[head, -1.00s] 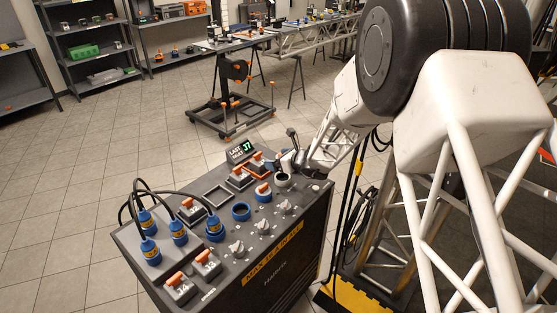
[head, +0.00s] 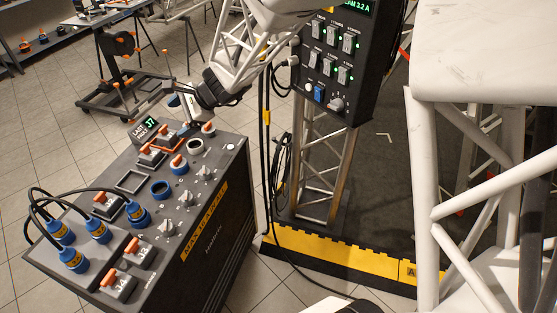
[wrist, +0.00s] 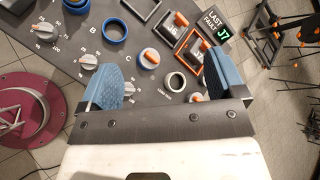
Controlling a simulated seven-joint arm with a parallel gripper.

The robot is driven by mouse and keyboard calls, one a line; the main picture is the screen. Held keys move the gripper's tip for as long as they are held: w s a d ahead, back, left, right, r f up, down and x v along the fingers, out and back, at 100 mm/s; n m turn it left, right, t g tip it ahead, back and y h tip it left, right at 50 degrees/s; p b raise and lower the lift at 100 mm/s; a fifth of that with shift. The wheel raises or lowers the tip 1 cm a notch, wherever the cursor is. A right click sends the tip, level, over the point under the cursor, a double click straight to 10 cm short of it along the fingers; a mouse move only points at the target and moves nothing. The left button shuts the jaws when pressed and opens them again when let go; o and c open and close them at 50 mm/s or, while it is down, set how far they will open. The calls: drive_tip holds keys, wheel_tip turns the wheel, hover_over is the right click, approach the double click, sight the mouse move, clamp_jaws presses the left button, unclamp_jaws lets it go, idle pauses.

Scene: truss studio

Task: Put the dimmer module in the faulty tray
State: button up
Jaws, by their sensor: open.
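Dimmer modules with orange handles sit on the slanted console top. The one marked J7 (wrist: 196,58) appears to lie within an orange frame (wrist: 190,41), beside the module marked J6 (wrist: 173,28). Two more, J3 (head: 136,252) and J4 (head: 117,282), are at the console's near end. A display (head: 146,130) reads "LAST FAULT J7". My gripper (head: 187,108) is open and empty above the console's far end. In the wrist view its blue finger pads (wrist: 168,78) stand wide apart, the right one close to the J7 module. I cannot tell which thing is the faulty tray.
An empty dark frame (head: 130,181), a blue ring (head: 160,189), a pale ring (wrist: 175,82) and several knobs crowd the console (head: 215,230). Blue plugs with black cables stand at its left. A switch panel (head: 333,60) stands to the right.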

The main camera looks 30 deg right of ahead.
drive_tip(key=s+d+r+n+h, duration=0.2)
drive_tip(key=s+d+n+h, duration=0.1)
drive_tip(key=s, duration=0.8)
drive_tip(key=s+d+r+n+g+h, duration=0.1)
drive_tip(key=s+d+r+n+h, duration=0.2)
drive_tip(key=s, duration=0.9)
drive_tip(key=s+d+r+n+g+h, duration=0.1)
drive_tip(key=s+d+r+n+h, duration=0.2)
drive_tip(key=s+d+n, duration=0.3)
drive_tip(key=s+n, duration=0.3)
drive_tip(key=s, duration=0.2)
drive_tip(key=shift+s+d+r+h, duration=0.2)
drive_tip(key=shift+d+h, duration=0.1)
drive_tip(key=shift+h, duration=0.1)
